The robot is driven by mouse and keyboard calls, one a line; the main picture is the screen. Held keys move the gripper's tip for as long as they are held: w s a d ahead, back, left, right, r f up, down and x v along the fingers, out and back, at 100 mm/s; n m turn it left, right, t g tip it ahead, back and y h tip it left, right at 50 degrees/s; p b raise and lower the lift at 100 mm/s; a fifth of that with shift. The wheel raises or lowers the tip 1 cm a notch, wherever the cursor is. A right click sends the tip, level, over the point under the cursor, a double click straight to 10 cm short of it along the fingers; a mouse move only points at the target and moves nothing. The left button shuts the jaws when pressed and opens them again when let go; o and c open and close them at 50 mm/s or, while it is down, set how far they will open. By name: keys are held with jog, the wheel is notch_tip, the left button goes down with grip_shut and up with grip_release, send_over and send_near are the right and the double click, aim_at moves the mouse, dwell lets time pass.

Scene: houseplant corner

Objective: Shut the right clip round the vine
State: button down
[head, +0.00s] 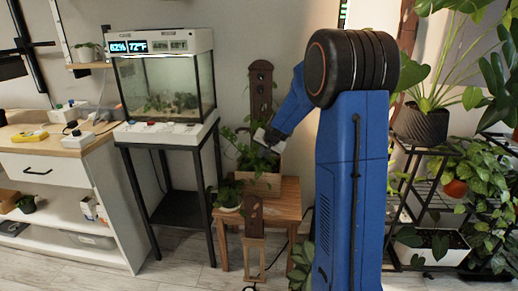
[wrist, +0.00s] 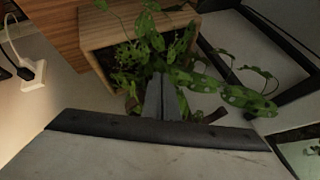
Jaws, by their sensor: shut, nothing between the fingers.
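The vine (head: 256,157) grows from a wooden planter box (head: 262,184), in front of a tall dark wooden post (head: 261,90). My gripper (head: 262,142) is among its upper leaves; the leaves partly hide its fingertips. In the wrist view the two fingers (wrist: 160,84) are shut with nothing between them. Spotted vine leaves (wrist: 185,76) lie around and beside them, and the planter box (wrist: 95,32) opens just beyond. I cannot make out the right clip in either view, so whether it is open or shut does not show.
The planter stands on a small wooden table (head: 289,204) beside a small potted plant (head: 229,198). A plant rack (head: 432,205) is to the right. A white plug (wrist: 35,72) shows in the wrist view.

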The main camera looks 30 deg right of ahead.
jog(key=s+a+r, duration=0.4)
jog(key=a+r, duration=0.1)
jog(key=r, duration=0.3)
jog(key=s+d+r+m, duration=0.2)
jog(key=s+d+m, duration=0.5)
jog(key=m, duration=0.3)
jog(key=w+r+x, duration=0.1)
jog(key=x, duration=1.2)
jog(key=shift+w+d+r+h, duration=0.2)
jog(key=shift+w+d+h, duration=0.15)
jog(key=shift+w, duration=0.1)
